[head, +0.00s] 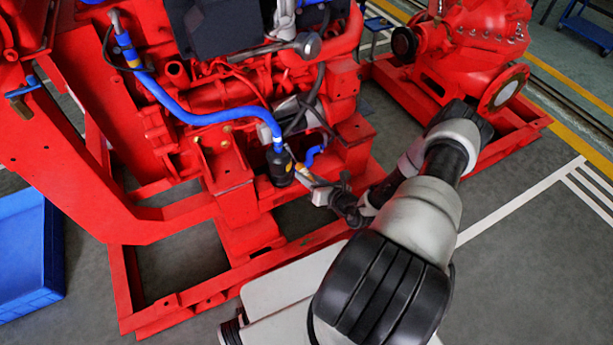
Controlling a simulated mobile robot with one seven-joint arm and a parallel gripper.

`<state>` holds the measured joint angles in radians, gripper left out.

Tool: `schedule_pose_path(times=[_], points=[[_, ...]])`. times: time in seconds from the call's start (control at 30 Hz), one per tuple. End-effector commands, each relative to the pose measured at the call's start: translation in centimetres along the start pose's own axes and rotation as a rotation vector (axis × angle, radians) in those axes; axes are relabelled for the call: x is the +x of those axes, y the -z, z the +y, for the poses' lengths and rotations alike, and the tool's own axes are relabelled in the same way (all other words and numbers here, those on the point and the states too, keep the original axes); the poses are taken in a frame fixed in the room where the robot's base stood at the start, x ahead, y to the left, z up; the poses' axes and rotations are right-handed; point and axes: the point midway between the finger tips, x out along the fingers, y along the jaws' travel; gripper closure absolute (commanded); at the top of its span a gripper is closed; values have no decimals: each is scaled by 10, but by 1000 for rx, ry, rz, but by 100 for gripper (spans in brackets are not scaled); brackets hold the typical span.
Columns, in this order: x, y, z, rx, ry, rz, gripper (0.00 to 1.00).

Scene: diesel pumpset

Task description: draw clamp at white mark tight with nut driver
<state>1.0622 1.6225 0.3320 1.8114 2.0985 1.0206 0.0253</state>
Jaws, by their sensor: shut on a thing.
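A blue hose (190,114) runs down across the red engine from the upper left to a black cylindrical fitting (280,168). A small white mark (277,141) shows near the hose's lower end, just above the fitting. The clamp there is too small to make out clearly. My gripper (311,181) is just right of the black fitting, shut on the nut driver. A small yellowish part of the nut driver (301,169) shows at the jaws, pointing up and left toward the hose end. I cannot tell whether its tip touches the clamp.
The red engine frame (236,205) surrounds the work spot, with a red upright beside it and base rails (160,318) below. A short blue hose (312,155) and dark cables are close to my gripper. A blue bin (25,255) stands at the left.

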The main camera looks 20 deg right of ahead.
Motion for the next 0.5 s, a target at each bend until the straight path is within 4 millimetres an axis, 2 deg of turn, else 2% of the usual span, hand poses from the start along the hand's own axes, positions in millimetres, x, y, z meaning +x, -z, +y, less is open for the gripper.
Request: schedule_pose_path(times=[0.5], points=[[-34,13,0,1,2,-2,100]])
